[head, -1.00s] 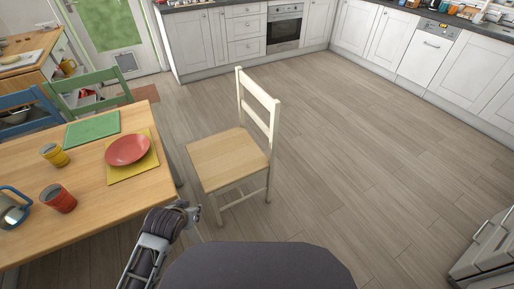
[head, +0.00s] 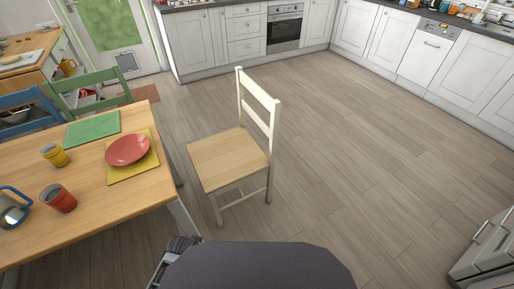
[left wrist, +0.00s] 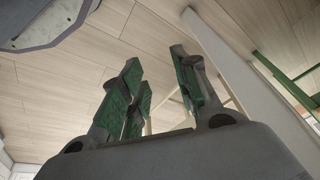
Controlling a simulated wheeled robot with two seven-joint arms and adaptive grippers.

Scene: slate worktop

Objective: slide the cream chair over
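The cream chair (head: 230,160) stands upright on the floor to the right of the dining table, with a pale wooden seat and a cream slatted back on its right side. My left gripper (left wrist: 160,85) shows in the left wrist view with its green-padded fingers apart and nothing between them. In the head view only a small part of my left arm shows at the bottom edge, below the chair and apart from it; the rest is hidden by my body. My right gripper is in neither view.
The dining table (head: 90,215) stands close to the chair's left, with a red plate (head: 128,150), cups and a jug on it. A green chair (head: 95,85) and a blue chair (head: 30,100) are at its far side. Floor (head: 350,160) right of the chair is clear up to the cabinets.

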